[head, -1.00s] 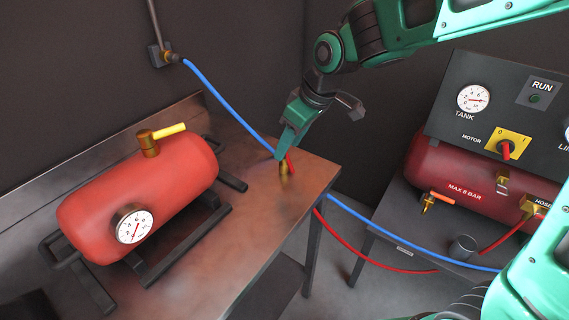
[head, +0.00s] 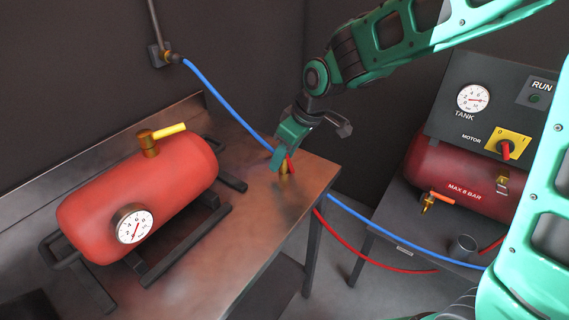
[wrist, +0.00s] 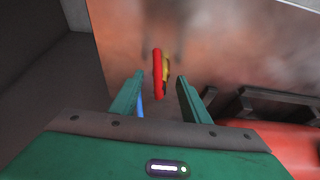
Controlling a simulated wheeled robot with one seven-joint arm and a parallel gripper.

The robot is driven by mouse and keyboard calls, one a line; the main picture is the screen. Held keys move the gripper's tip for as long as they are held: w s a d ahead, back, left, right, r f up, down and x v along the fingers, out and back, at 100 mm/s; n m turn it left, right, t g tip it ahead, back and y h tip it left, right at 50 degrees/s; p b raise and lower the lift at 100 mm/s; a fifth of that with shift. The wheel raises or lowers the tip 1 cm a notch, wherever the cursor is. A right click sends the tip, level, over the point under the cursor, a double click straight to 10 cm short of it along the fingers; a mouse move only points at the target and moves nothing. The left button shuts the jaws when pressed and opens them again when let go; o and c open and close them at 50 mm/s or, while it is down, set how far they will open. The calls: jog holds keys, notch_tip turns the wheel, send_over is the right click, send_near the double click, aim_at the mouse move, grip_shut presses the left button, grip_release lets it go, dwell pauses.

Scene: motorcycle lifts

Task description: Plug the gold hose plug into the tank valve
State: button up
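The gold hose plug (head: 285,169) stands at the right end of the metal bench, with its red hose beside it. In the wrist view, the gold plug (wrist: 167,70) is partly behind the red hose (wrist: 157,76). My gripper (head: 280,160) is low over that bench corner, close to the plug. In the wrist view, the fingers of my gripper (wrist: 160,92) are apart, and the plug and hose show beyond the gap between them. The red tank (head: 150,195) lies on the bench to the left. Its brass valve (head: 149,144) with a yellow lever is on top.
A gauge (head: 133,225) faces out from the tank. A blue hose (head: 215,95) runs from the wall fitting behind my gripper. A compressor (head: 455,165) stands on a table at the right. The bench between tank and plug is clear.

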jog(key=c, duration=0.9)
jog(key=shift+r, duration=0.1)
jog(key=shift+r, duration=0.5)
notch_tip(320, 180, up, 3)
jog(key=shift+f, duration=0.1)
jog(key=s+a+r, duration=0.2)
jog(key=a, duration=0.1)
jog(key=s+a+r, duration=0.2)
jog(key=s+a, duration=0.1)
jog(key=s+a+r, duration=0.2)
jog(key=a+r, duration=0.1)
jog(key=shift+s, duration=0.3)
jog(key=shift+d, duration=0.1)
